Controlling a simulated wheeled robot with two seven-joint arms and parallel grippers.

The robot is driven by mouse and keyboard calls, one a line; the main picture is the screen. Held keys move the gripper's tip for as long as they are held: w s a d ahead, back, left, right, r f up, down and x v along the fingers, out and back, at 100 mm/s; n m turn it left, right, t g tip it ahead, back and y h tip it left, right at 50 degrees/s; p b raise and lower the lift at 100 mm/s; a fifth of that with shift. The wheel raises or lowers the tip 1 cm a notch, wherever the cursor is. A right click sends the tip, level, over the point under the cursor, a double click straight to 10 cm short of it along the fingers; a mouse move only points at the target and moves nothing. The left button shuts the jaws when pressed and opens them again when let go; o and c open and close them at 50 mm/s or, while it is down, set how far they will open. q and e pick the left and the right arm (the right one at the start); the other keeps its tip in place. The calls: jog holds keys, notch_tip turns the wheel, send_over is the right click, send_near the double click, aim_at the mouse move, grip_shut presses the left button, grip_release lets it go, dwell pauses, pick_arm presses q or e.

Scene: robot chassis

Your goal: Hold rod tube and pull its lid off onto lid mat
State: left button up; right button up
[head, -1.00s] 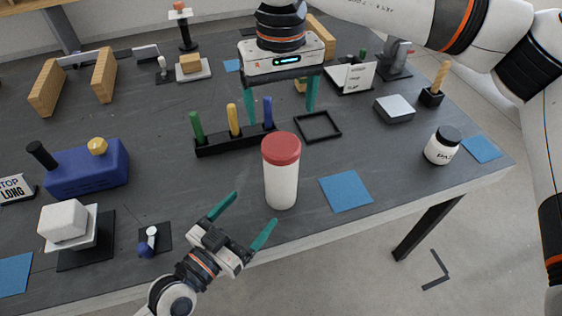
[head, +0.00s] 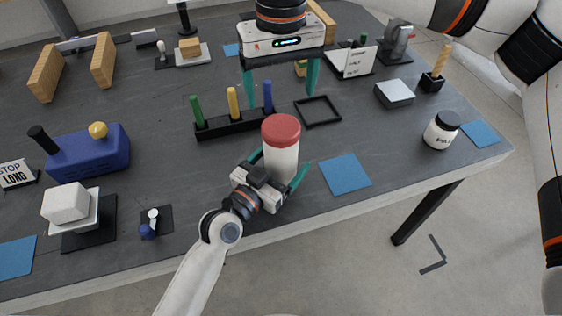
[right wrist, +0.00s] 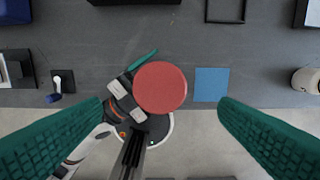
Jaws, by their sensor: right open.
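The rod tube (head: 282,164) is a white upright cylinder near the table's front edge, with its red lid (head: 281,129) on top. The lid also shows from above in the right wrist view (right wrist: 160,87). My left gripper (head: 278,168) is low at the tube, its teal fingers spread on either side of it; contact is not clear. My right gripper (head: 281,99) is open and empty, pointing down above and behind the tube in the head view. A blue mat (head: 345,175), apparently the lid mat, lies bare just right of the tube.
A black rack (head: 230,124) with green, yellow and blue rods stands behind the tube, beside a black square frame (head: 318,111). A labelled jar (head: 440,130) is at the right. A blue block (head: 88,152) and a white cube (head: 65,203) are at the left.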

aim_at(281, 126)
pick_arm(q)
jog(key=shift+c, duration=0.6)
jog(key=c, duration=1.2)
jog(key=shift+c, duration=0.8)
pick_arm(e)
jog(key=shift+o, duration=0.7)
notch_tip(281, 126, up, 3)
jog(key=m, duration=0.4)
jog(key=shift+a+r+m, duration=0.1)
jog(key=shift+r+m, duration=0.05)
jog(key=shift+m, duration=0.25)
notch_tip(281, 126, down, 11)
jog(key=shift+s+r+m, duration=0.1)
jog(key=shift+m, duration=0.9)
jog(key=shift+c, duration=0.3)
